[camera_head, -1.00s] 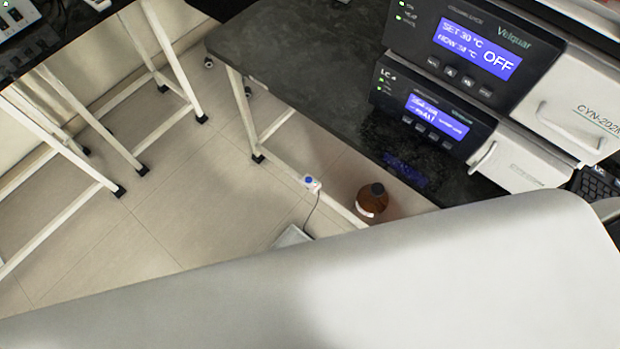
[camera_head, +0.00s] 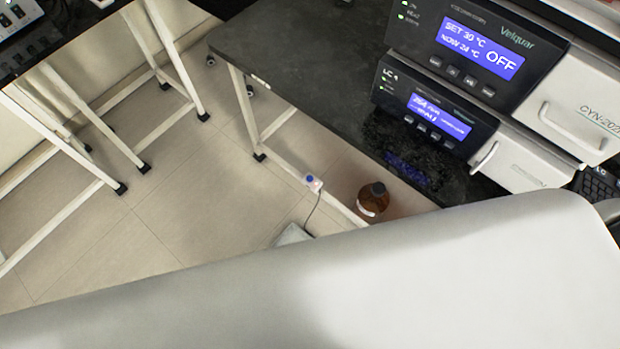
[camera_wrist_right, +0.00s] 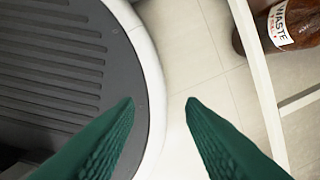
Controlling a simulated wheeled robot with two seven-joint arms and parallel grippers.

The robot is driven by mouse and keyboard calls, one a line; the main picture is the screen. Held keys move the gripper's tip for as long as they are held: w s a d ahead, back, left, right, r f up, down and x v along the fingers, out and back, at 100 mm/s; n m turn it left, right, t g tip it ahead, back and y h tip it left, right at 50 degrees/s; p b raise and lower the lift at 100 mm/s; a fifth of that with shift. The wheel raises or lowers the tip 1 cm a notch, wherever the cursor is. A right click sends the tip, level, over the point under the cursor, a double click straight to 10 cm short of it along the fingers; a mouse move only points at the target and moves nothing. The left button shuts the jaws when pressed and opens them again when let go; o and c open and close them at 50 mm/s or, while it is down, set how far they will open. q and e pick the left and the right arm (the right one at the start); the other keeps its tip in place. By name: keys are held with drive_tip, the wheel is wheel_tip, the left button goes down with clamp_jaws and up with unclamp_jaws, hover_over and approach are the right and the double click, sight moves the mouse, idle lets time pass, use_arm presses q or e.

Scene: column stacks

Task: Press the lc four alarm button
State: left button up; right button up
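The LC 4 unit (camera_head: 432,113) is the lower dark-fronted instrument of a stack at the right of the dark bench, in the head view. Its blue screen (camera_head: 440,116) is lit, with a row of small dark buttons (camera_head: 428,129) below it. Which of these is the alarm button is too small to tell. My right gripper (camera_wrist_right: 160,102) shows in the right wrist view with its two green fingers apart and nothing between them. It is over the floor, away from the unit. My left gripper is not in view.
Another unit (camera_head: 479,50) reading OFF sits on top of the LC 4 unit. The dark bench top (camera_head: 290,50) is clear at left. A brown bottle (camera_head: 373,200) stands below the bench's front edge; a brown WASTE bottle (camera_wrist_right: 285,25) shows in the wrist view. White bench legs (camera_head: 245,110) stand nearby.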

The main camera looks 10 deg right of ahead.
clamp_jaws()
idle(1.5)
